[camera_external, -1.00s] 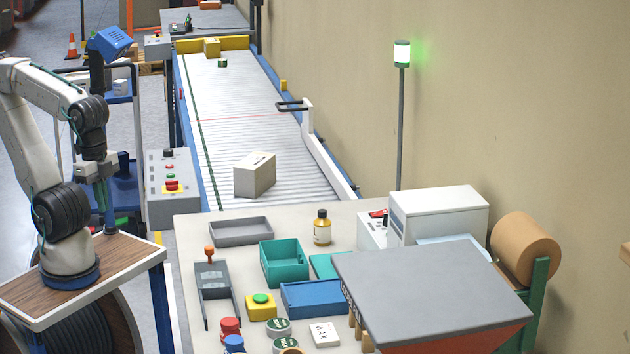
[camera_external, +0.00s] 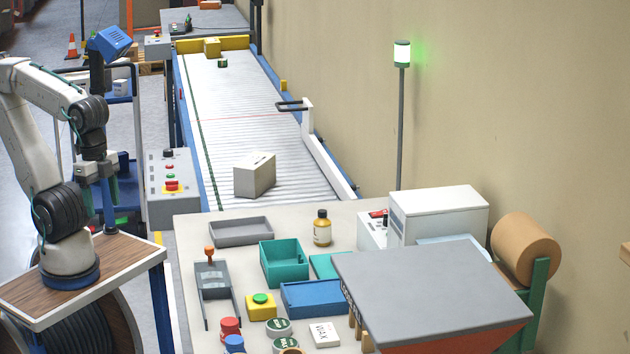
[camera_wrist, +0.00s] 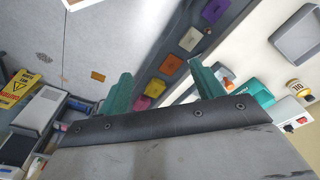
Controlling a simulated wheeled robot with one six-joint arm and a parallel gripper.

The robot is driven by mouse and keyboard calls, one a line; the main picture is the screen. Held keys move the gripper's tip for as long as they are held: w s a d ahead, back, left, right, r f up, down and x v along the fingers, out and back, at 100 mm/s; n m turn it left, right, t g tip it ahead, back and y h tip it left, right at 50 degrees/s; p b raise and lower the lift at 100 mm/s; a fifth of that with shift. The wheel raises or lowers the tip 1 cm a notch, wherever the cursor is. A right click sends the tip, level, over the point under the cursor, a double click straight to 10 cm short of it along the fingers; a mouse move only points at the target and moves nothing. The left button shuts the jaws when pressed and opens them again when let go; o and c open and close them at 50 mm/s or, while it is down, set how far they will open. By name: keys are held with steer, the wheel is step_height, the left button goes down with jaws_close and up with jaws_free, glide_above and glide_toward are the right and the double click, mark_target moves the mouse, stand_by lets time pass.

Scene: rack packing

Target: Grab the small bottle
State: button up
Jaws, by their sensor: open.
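The small bottle (camera_external: 322,228) stands upright on the packing table, with a black cap, a yellowish body and a pale label. In the wrist view, what looks like the same bottle (camera_wrist: 297,88) shows at the right edge. My gripper (camera_external: 104,190) hangs at the left, beside the table and well away from the bottle. Its two green fingers are spread in the wrist view (camera_wrist: 160,78), with nothing between them.
A grey tray (camera_external: 240,242) and a teal bin (camera_external: 303,262) stand left of the bottle. A white machine (camera_external: 438,218) stands to its right. The conveyor with a carton (camera_external: 255,177) lies behind. A control box (camera_external: 173,207) stands between my gripper and the table.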

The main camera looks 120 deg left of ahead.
steer(key=n+g, duration=0.1)
steer(key=n, duration=0.3)
glide_above(322, 218)
steer(key=f, duration=0.6)
steer(key=a+f, duration=0.1)
steer(key=f, duration=0.2)
steer(key=shift+w, duration=0.25)
steer(key=f, duration=0.5)
steer(key=s+f, duration=0.1)
steer(key=f, duration=0.1)
steer(key=shift+f, duration=0.35)
steer(key=c, duration=1.1)
